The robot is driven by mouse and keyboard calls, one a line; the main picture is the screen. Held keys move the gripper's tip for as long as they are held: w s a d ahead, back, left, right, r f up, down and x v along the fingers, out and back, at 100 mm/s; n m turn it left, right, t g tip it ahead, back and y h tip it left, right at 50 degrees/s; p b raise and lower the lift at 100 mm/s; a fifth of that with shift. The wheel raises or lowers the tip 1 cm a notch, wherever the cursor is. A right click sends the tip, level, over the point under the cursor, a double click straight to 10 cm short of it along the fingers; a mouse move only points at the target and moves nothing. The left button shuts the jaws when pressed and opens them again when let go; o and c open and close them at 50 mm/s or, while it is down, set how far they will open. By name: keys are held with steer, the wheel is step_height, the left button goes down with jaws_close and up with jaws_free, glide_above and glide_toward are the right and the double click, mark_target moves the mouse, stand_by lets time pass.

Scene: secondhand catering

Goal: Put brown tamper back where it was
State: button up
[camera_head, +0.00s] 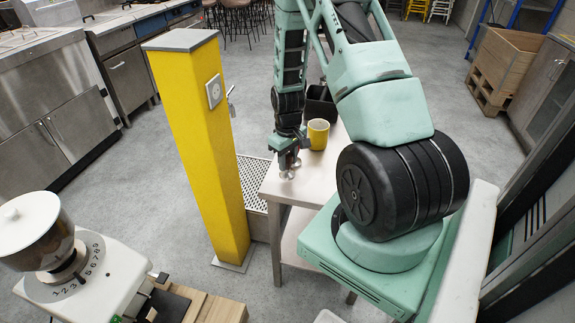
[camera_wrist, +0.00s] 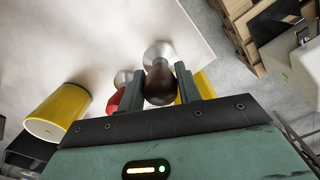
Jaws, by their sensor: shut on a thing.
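The brown tamper (camera_wrist: 159,82) has a dark brown handle and a round metal base. My gripper (camera_wrist: 165,88) is shut on its handle in the wrist view. In the head view my gripper (camera_head: 286,158) points down at the near left part of the pale side table (camera_head: 312,178). Metal tamper bases (camera_head: 287,174) show under it, and the handles are hidden there. I cannot tell whether the held base touches the tabletop. A red-handled tamper (camera_wrist: 114,101) stands close beside the held one, partly hidden by a finger.
A yellow mug (camera_head: 318,134) stands on the table behind my gripper; it also shows in the wrist view (camera_wrist: 62,112). A black container (camera_head: 320,104) is behind it. A tall yellow post (camera_head: 200,140) rises left of the table. A grinder (camera_head: 65,250) is at the lower left.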

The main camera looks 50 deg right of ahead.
steer(key=shift+f, duration=1.25)
steer(key=shift+f, duration=0.2)
steer(key=o, duration=1.2)
steer(key=shift+r, duration=0.15)
